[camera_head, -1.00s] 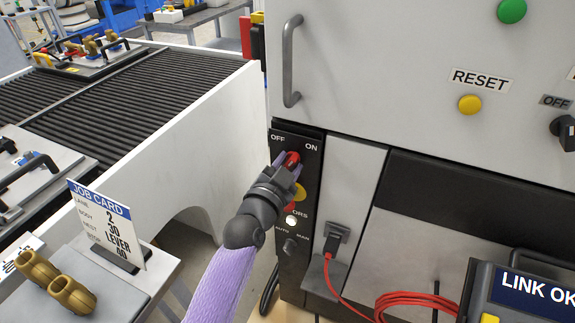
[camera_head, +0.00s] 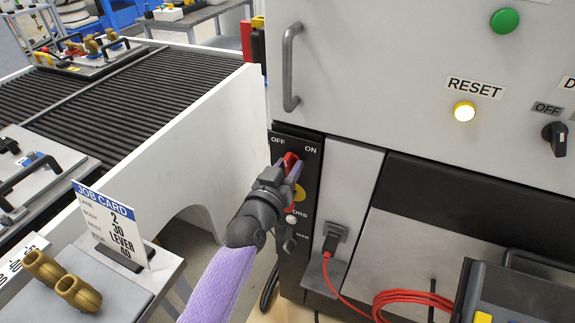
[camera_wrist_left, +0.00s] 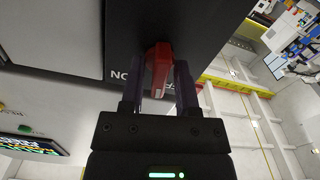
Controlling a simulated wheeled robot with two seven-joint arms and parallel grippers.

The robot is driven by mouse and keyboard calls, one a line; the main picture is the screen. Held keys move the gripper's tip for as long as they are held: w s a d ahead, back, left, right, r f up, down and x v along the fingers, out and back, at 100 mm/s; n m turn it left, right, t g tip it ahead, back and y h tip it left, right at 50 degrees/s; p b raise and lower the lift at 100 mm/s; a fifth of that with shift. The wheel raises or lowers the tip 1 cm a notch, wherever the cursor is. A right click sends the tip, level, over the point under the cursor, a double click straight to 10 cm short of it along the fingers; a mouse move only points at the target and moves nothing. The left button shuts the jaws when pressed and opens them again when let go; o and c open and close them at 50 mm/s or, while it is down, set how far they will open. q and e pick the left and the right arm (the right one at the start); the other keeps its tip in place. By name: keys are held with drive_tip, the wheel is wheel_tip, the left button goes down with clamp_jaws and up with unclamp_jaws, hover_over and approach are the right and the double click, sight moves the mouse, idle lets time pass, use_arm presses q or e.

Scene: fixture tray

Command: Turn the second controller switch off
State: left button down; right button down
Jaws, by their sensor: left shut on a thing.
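A red switch handle (camera_head: 290,160) sits on a black panel (camera_head: 312,152) marked OFF at its left and ON at its right. My left gripper (camera_head: 292,172) is at the handle, its fingers on either side of it, shut on it. In the left wrist view the red handle (camera_wrist_left: 158,68) stands between the two dark fingers (camera_wrist_left: 160,92), and part of a panel label is covered. The gripper hides the lower part of the handle in the head view. My right gripper is not in view.
Below the handle are a yellow ring (camera_head: 299,194), a white button (camera_head: 291,219) and an AUTO/MAN knob (camera_head: 289,245). A grey door handle (camera_head: 291,68), a lit RESET button (camera_head: 464,111) and a black rotary knob (camera_head: 555,138) are above. A red cable (camera_head: 405,300) lies at lower right.

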use_arm(q)
drive_tip(key=shift+n, duration=1.9)
drive_tip(key=c, duration=0.6)
unclamp_jaws()
drive_tip(key=p+v, duration=0.2)
drive_tip(key=v, duration=0.8)
drive_tip(key=shift+f+p, duration=0.1)
drive_tip(key=shift+p, duration=0.3)
